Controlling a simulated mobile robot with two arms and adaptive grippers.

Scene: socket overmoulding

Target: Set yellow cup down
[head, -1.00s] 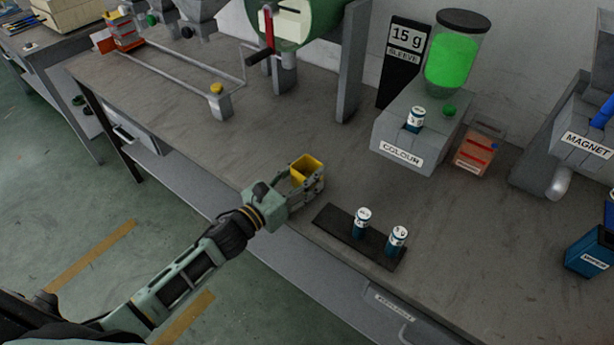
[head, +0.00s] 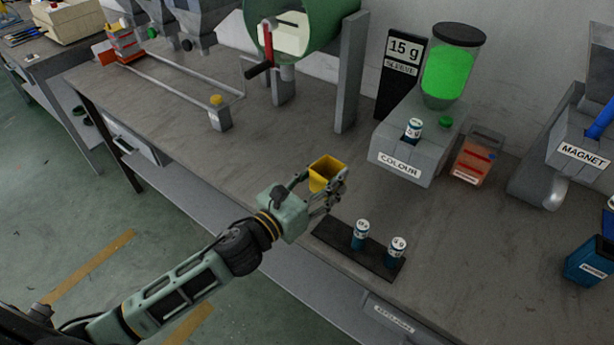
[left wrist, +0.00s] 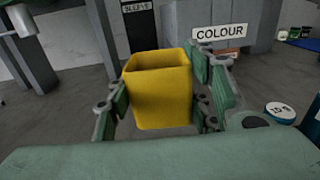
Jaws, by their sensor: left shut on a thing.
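The yellow cup (head: 325,174) is a square, open-topped cup. My left gripper (head: 328,186) is shut on it and holds it over the front part of the bench, behind and left of the dark tray. The left wrist view shows the cup (left wrist: 160,92) tilted slightly between the two green finger pads. The inside bottom of the cup is hidden. Whether its base touches the bench cannot be told. My right gripper is in no view.
A dark tray (head: 335,244) with two labelled blue-and-white cylinders stands right of the gripper. The grey COLOUR dispenser (head: 408,160) holds another cylinder. An orange-clear box (head: 476,158) stands beside it. The bench (head: 250,140) left of the cup is clear.

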